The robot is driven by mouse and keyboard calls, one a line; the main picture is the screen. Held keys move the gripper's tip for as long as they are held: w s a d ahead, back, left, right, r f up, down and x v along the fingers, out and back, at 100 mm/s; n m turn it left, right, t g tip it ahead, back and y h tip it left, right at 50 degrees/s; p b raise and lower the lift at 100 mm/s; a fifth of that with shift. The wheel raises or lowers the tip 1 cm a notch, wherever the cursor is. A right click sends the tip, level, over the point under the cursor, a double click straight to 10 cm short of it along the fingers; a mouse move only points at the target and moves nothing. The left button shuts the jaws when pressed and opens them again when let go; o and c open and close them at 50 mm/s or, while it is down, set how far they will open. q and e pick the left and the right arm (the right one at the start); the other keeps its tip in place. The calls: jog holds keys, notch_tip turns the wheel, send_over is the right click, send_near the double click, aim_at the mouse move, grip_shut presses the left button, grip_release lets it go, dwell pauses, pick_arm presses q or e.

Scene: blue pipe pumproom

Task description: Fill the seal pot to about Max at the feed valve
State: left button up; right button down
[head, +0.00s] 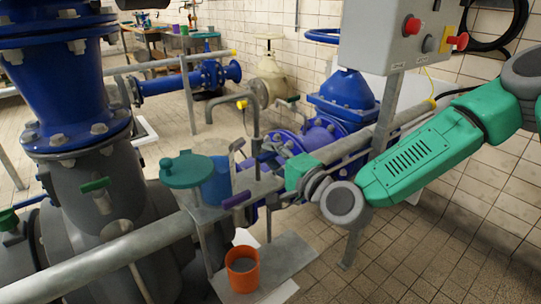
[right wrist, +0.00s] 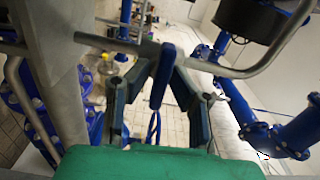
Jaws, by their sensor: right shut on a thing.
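My right gripper (head: 268,162) reaches in from the right beside the grey bent pipe (head: 255,128) of the feed line. In the right wrist view, my right gripper (right wrist: 163,58) has its dark fingers closed around a blue lever handle (right wrist: 161,82) on a grey rod. The fingers largely hide this handle in the head view. A purple lever (head: 237,199) sits below the pot. My left gripper is out of view.
An orange cup (head: 241,272) stands on a metal plate (head: 283,262) below. A grey rail (head: 110,255) crosses in front. A control box (head: 395,35) hangs above my right arm. Blue pump pipework (head: 75,80) fills the left. Tiled floor (head: 440,240) is clear at lower right.

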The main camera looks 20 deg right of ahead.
jog(key=shift+d+f, duration=0.1)
jog(key=shift+f, duration=0.2)
jog(key=c, duration=1.6)
grip_release()
jog(key=shift+d+r, duration=0.1)
jog(key=shift+s, duration=0.15)
jog(key=v, duration=1.1)
jog(key=shift+s+d, duration=0.15)
jog(key=shift+s, duration=0.15)
